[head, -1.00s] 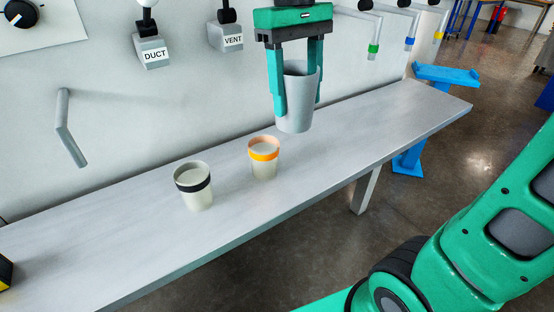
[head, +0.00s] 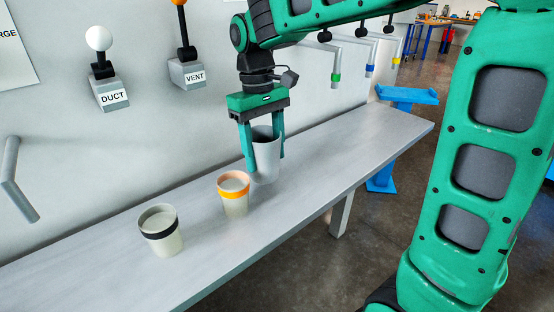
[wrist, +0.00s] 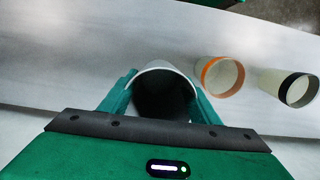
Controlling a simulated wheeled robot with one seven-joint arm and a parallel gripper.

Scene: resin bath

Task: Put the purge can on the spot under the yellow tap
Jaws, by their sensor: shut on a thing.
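My gripper (head: 264,150) is shut on the grey purge can (head: 266,160), with one finger on each side of it. The can is upright, over or on the bench just behind the orange-banded cup; I cannot tell whether its base touches the bench. In the wrist view the can (wrist: 160,95) shows its open, dark mouth between the fingers. The yellow-banded tap (head: 396,50) is the farthest of three taps on the wall, right of the green and blue ones. The spot under it is not visible to me.
An orange-banded cup (head: 235,205) stands close to the can, and a black-banded cup (head: 162,240) stands nearer on the bench (head: 340,150). The green-banded tap (head: 336,72) and blue-banded tap (head: 370,65) stick out from the wall. The bench's right part looks clear. A blue stand (head: 405,96) is beyond its end.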

